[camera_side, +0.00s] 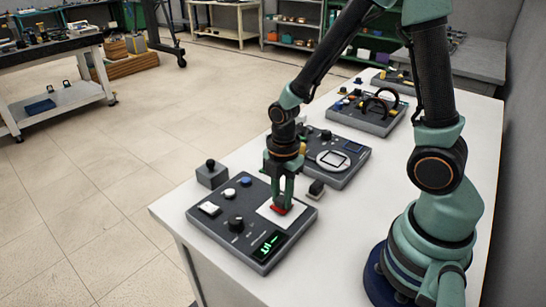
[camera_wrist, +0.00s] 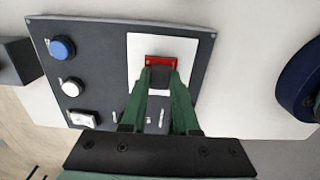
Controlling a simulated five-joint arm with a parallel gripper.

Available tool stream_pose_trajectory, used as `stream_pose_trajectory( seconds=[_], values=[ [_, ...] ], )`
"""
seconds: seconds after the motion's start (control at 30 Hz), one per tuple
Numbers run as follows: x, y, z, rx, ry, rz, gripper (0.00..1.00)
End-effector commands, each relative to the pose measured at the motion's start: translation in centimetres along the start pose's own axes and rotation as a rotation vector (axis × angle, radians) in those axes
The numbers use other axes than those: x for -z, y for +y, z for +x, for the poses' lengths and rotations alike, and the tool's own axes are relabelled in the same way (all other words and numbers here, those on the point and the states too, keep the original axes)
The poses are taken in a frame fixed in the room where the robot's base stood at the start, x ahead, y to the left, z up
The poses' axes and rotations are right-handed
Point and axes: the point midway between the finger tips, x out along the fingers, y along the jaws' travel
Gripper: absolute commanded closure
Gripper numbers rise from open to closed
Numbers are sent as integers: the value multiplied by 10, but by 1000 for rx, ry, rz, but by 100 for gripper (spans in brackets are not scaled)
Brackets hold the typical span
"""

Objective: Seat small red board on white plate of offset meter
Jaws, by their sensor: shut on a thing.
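The small red board (camera_side: 279,210) is between the fingers of my gripper (camera_side: 281,203), over the white plate (camera_side: 268,219) of the nearest dark grey meter (camera_side: 205,225). In the wrist view, the red board (camera_wrist: 161,60) lies within the outline of the white plate (camera_wrist: 200,55), and my gripper (camera_wrist: 160,75) is shut on it. The board looks low, at or just above the plate; I cannot tell whether it touches. The meter has a lit green display (camera_side: 268,245), a black knob (camera_side: 235,222) and several buttons.
A grey box with a black joystick (camera_side: 211,174) stands behind the meter at left. A small dark block (camera_side: 316,189) lies to its right. Another device with a round white dial (camera_side: 333,161) and one with black rings (camera_side: 380,108) stand farther back on the white table (camera_side: 335,230).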

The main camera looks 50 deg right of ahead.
Motion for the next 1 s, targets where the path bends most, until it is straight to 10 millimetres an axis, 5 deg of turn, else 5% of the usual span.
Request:
stream_pose_trajectory(
  seconds=[0.93, 0.97, 1.0],
  values=[
    [0, 0, 4, 0, 0, 0, 100],
    [0, 0, 4, 0, 0, 0, 60],
    [0, 0, 4, 0, 0, 0, 44]
  ],
)
